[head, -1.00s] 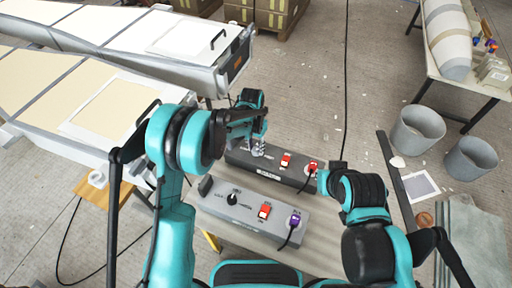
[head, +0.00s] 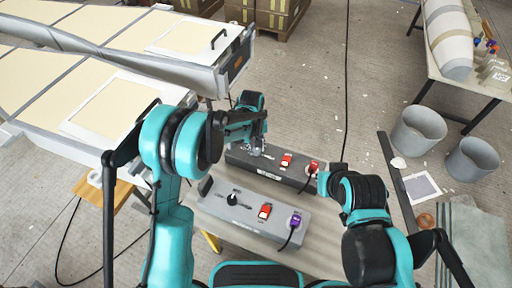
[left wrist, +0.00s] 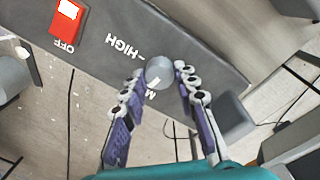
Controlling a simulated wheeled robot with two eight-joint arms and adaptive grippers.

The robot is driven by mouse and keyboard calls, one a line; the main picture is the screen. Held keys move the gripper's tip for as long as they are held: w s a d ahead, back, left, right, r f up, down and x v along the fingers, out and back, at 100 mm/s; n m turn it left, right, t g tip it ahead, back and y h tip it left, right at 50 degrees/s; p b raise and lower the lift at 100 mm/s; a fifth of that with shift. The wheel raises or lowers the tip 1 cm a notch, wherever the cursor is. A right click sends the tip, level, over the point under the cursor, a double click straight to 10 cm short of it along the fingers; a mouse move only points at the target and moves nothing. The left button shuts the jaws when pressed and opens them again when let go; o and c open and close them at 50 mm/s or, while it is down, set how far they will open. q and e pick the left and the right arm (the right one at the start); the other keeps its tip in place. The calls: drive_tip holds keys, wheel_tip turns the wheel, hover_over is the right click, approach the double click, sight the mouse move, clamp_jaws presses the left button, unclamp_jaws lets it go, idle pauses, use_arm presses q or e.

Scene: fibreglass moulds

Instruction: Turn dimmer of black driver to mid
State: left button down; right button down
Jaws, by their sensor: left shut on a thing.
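The black driver (head: 270,172) is the farther, darker box on the bench. It also fills the top of the left wrist view (left wrist: 95,45). Its round grey dimmer knob (left wrist: 160,69) has a white pointer mark on its lower left side, toward a label starting with M. "HIGH" is printed left of the knob. My left gripper (left wrist: 159,74) has its fingertips on either side of the knob and is shut on it. In the head view my left gripper (head: 257,146) hides most of the knob. My right arm's end (head: 335,180) is beside the boxes; its fingers are hidden.
A red OFF switch (left wrist: 67,22) is left of the knob. A lighter grey driver (head: 255,215) with a black knob, red switch and purple plug lies nearer me. A red plug (head: 312,166) with a cable is at the black driver's right end. Large moulds (head: 70,70) stand left.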

sight(254, 150)
use_arm(q)
drive_tip(key=shift+n, duration=1)
drive_tip(key=c, duration=1.2)
unclamp_jaws()
drive_tip(key=shift+o, duration=0.2)
wheel_tip(254, 150, up, 12)
drive_tip(key=shift+s+a, duration=0.25)
drive_tip(key=shift+a, duration=0.05)
